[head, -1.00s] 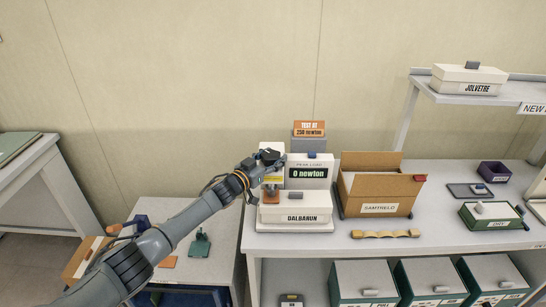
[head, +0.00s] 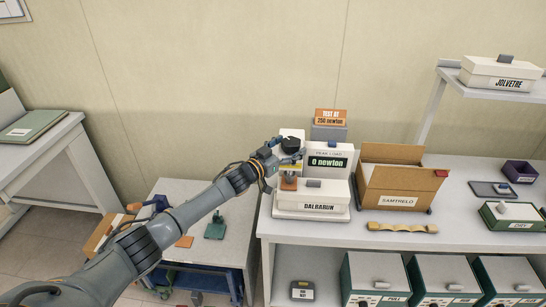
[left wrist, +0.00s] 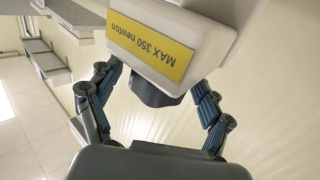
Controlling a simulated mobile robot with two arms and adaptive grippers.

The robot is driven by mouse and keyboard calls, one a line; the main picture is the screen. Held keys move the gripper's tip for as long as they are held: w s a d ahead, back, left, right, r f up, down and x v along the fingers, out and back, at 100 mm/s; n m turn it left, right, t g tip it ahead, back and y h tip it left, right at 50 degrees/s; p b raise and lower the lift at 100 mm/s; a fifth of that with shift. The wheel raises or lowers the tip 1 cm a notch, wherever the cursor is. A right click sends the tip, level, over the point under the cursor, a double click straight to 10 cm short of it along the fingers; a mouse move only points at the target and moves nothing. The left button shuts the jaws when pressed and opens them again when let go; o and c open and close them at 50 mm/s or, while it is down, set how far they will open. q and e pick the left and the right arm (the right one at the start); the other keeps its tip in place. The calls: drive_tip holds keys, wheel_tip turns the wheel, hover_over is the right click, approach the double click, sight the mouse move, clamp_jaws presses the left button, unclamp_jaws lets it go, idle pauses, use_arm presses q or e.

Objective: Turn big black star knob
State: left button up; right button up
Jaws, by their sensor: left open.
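In the left wrist view, upside down, the dark knob (left wrist: 153,94) juts from the white housing with the yellow "MAX 350 newton" label (left wrist: 150,45). My left gripper (head: 279,157) is beside the column's left side at about knob height. Its open fingers, also in the left wrist view (left wrist: 153,85), stand on either side of the knob, with gaps showing. The display reads 0 newton. My right gripper is not in view.
An orange sign (head: 331,117) reads "TEST AT 250 newton". The cardboard box (head: 398,201) stands to the right of the machine, with a tan sole-like piece (head: 402,228) in front. A lower side table (head: 222,262) holds a green stand (head: 215,228) at left.

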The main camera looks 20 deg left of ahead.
use_arm(q)
drive_tip(key=v, duration=1)
drive_tip(key=shift+s+a, duration=0.15)
drive_tip(key=shift+s, duration=0.1)
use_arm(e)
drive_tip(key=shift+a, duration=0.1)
